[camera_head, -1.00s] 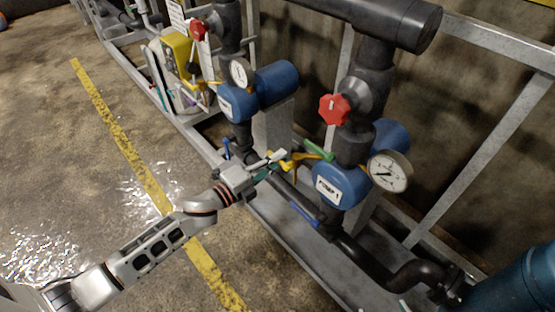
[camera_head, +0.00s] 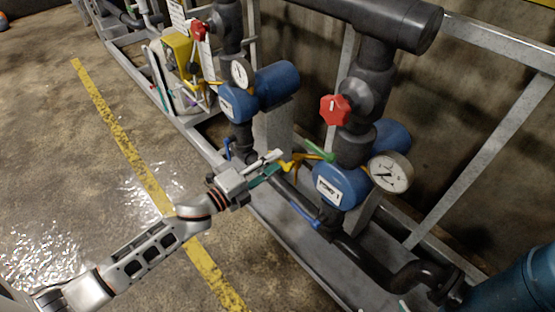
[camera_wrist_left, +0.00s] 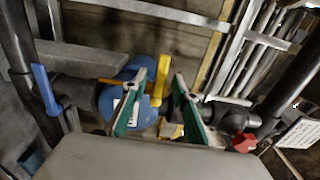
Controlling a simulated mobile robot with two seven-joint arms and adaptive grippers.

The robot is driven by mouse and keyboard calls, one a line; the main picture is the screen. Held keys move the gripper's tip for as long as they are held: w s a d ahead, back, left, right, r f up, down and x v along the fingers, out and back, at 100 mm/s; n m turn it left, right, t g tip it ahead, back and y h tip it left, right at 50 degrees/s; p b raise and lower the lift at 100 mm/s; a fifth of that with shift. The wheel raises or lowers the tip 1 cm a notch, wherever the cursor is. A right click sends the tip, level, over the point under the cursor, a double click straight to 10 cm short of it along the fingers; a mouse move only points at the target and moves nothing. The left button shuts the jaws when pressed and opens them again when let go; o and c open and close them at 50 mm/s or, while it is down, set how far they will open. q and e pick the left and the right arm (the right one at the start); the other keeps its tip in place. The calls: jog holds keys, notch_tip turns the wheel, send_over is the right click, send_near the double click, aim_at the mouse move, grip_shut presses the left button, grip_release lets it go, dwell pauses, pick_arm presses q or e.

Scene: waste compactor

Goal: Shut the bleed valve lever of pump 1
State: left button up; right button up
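Pump 1 (camera_head: 341,185) is a blue housing with a white label, on a dark pipe. A yellow lever (camera_head: 287,165) and thin yellow piping stand out from its left side, with a green lever (camera_head: 319,151) just above. No label shows which is the bleed lever. My left gripper (camera_head: 279,162) is open close to the yellow lever. In the left wrist view, the yellow lever (camera_wrist_left: 158,86) shows between the green-padded fingers (camera_wrist_left: 166,88), nearer the left one. I cannot tell whether they touch. My right gripper is out of view.
A red valve knob (camera_head: 335,109) sits above pump 1 and a round gauge (camera_head: 390,172) to its right. A blue lever (camera_head: 304,213) lies on the lower pipe. A second blue pump (camera_head: 240,103) stands behind to the left. Floor left of the frame is clear.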

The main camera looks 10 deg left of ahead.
pick_arm(q)
jog(key=v, duration=1)
jog(key=s+f+n+g+y+p, duration=0.2)
jog(key=s+f+n+y+p, duration=0.1)
jog(key=s+n, duration=0.7)
jog(key=s+f+n+g+y+p, duration=0.2)
jog(key=s+f+n+y+p, duration=0.2)
jog(key=s+n+p, duration=0.3)
jog(key=s+a+n+y, duration=0.1)
jog(key=s+n, duration=0.3)
jog(key=s, duration=0.2)
jog(key=shift+f, duration=0.35)
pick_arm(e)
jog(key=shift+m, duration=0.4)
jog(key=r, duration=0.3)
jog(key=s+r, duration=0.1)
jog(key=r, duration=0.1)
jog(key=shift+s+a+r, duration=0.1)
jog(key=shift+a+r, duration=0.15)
